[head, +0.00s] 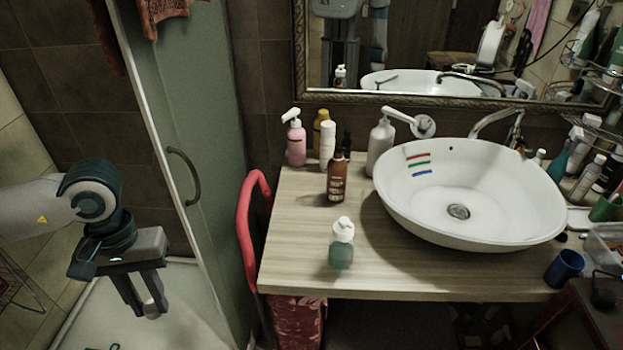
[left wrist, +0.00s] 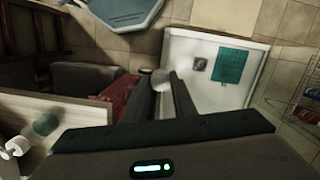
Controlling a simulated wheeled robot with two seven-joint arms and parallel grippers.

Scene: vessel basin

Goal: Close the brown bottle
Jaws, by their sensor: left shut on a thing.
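The brown bottle (head: 337,180) stands upright on the wooden counter, left of the basin. Its dark neck points up, and I cannot make out a separate cap on it. My left gripper (head: 152,308) hangs low at the left, over the shower tray, well apart from the counter and the bottle. It is shut on a small pale thing (left wrist: 161,77), which shows between the fingertips in the left wrist view. It is too small and dim to identify. My right gripper is not in view.
A pink pump bottle (head: 296,142), a white bottle (head: 327,146) and others stand behind. The white basin (head: 470,225) fills the right. A red chair frame (head: 247,225) and glass door (head: 190,120) lie between gripper and counter.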

